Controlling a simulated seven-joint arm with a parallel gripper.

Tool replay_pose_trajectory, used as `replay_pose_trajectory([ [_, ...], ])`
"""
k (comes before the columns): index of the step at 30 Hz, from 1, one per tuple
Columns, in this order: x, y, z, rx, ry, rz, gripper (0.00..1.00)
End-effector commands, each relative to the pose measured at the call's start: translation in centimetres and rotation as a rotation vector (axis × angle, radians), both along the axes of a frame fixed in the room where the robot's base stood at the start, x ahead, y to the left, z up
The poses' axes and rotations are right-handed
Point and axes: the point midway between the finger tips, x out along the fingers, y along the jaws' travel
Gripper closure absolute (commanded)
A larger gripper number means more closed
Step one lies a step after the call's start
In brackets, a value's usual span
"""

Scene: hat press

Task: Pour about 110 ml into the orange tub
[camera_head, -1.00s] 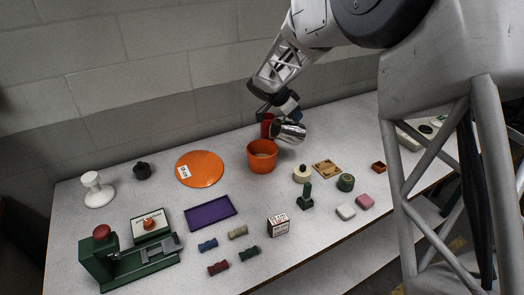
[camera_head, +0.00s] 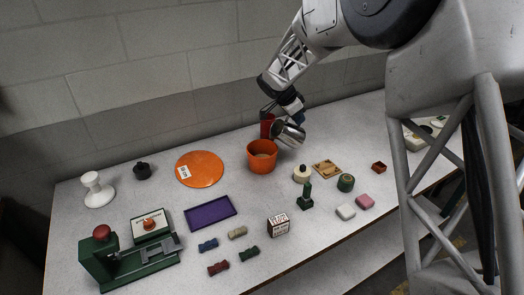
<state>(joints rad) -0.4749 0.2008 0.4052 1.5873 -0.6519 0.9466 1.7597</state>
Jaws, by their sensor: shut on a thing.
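The pitcher is held tilted just above and to the right of the tub's rim. I cannot see a stream, and the pitcher's inside is hidden.
A cream round piece (camera_head: 302,173), a wooden tray (camera_head: 327,168) and a green stamp (camera_head: 305,197) stand to the right. A purple tray (camera_head: 210,213) and a green press (camera_head: 120,262) are in front-left.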

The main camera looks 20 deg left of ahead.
Motion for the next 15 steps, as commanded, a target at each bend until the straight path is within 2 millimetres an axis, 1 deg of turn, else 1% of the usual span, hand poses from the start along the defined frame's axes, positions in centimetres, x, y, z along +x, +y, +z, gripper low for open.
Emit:
replay_pose_trajectory([
  [6, 0.27, -0.26, 0.08, 0.046, 0.033, -0.001, 1.00],
  [15, 0.29, -0.28, 0.05, 0.057, 0.043, 0.001, 1.00],
])
